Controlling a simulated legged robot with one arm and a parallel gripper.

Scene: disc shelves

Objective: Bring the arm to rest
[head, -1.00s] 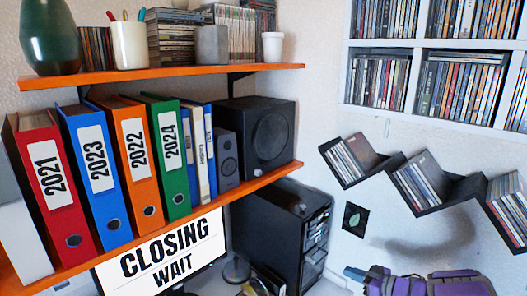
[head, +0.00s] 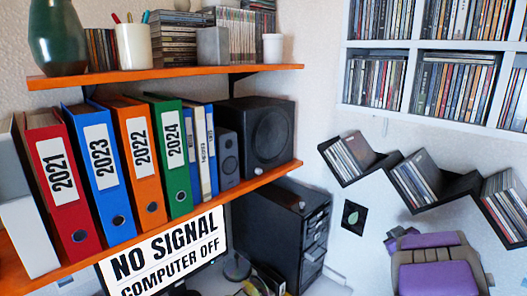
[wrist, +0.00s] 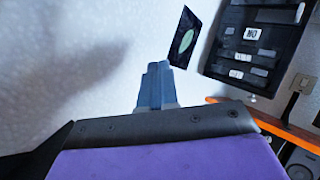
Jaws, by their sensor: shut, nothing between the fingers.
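My arm (head: 438,268), purple and grey, shows at the lower right of the head view, below the zigzag disc shelf. In the wrist view my gripper (wrist: 155,84) is shut, with its blue-grey fingers together and nothing held. It points towards the pale wall, left of a dark card with a green leaf shape (wrist: 185,40). In the head view I cannot make out the fingertips clearly.
A monitor (head: 170,250) reads "NO SIGNAL COMPUTER OFF". A black computer tower (head: 280,235) stands right of it. An orange shelf (head: 250,186) holds binders and speakers. A black zigzag shelf (head: 385,165) with discs hangs above my arm.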

